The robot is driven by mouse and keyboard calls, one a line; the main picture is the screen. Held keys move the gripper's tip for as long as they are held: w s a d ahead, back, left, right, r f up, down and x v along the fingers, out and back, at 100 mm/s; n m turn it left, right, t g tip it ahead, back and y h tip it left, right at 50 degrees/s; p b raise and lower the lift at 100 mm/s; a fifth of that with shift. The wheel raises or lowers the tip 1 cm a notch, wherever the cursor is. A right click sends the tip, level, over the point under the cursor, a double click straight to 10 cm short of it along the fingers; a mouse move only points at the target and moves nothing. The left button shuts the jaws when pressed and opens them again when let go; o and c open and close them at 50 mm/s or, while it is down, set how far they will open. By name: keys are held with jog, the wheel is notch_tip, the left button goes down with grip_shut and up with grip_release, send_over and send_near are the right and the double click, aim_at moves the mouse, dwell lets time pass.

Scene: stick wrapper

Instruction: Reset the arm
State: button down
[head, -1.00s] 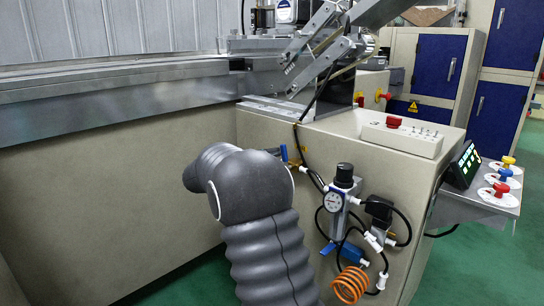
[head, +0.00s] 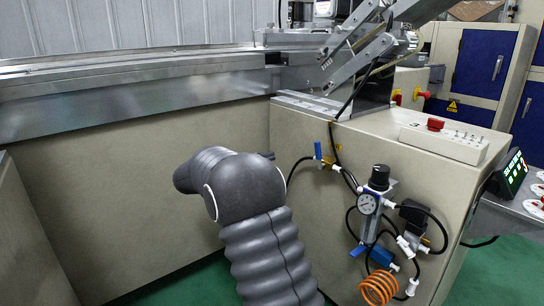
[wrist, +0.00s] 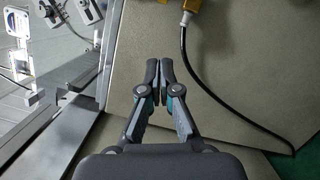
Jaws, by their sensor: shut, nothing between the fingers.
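My gripper (wrist: 158,84) shows in the wrist view with its two dark fingers together and nothing between them. It is in front of the beige side panel of the machine (wrist: 232,60), with a black cable to its right. In the head view my grey ribbed arm rises from the bottom middle and bends left in front of the machine (head: 150,160). The gripper itself is hidden there behind the arm.
A pressure gauge (head: 368,204) with hoses and an orange coiled tube (head: 379,287) is right of my arm. A control box with a red button (head: 436,125) sits on the machine top. Blue cabinets (head: 487,62) stand at back right. Green floor (head: 190,285) shows below.

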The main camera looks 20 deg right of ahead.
dwell(0.4)
notch_tip(320, 180, down, 10)
jog(key=s+r+n+y, duration=0.1)
jog(key=n+y, duration=0.1)
jog(key=y, duration=0.2)
jog(key=s+a+f+y+p, duration=0.1)
jog(key=s+a+f+y, duration=0.3)
jog(key=s, duration=0.7)
jog(key=s+a+r+m+t+y+p, duration=0.1)
jog(key=s+a+m+y, duration=0.15)
jog(key=s, duration=0.35)
jog(key=s+a+r+m+y+p, duration=0.1)
jog(key=s+a+r+y, duration=0.1)
jog(key=s+a+y, duration=0.3)
jog(key=s+a+r+m+t+y+p, duration=0.1)
jog(key=s+y+p, duration=0.1)
jog(key=s, duration=0.5)
jog(key=s+r+m+t+y+p, duration=0.1)
jog(key=s+r+m+t+p, duration=0.1)
jog(key=s+r, duration=0.5)
jog(key=shift+s+a+r+t+p, duration=0.3)
jog(key=shift+s+r+t+p, duration=0.15)
jog(key=shift+r, duration=0.2)
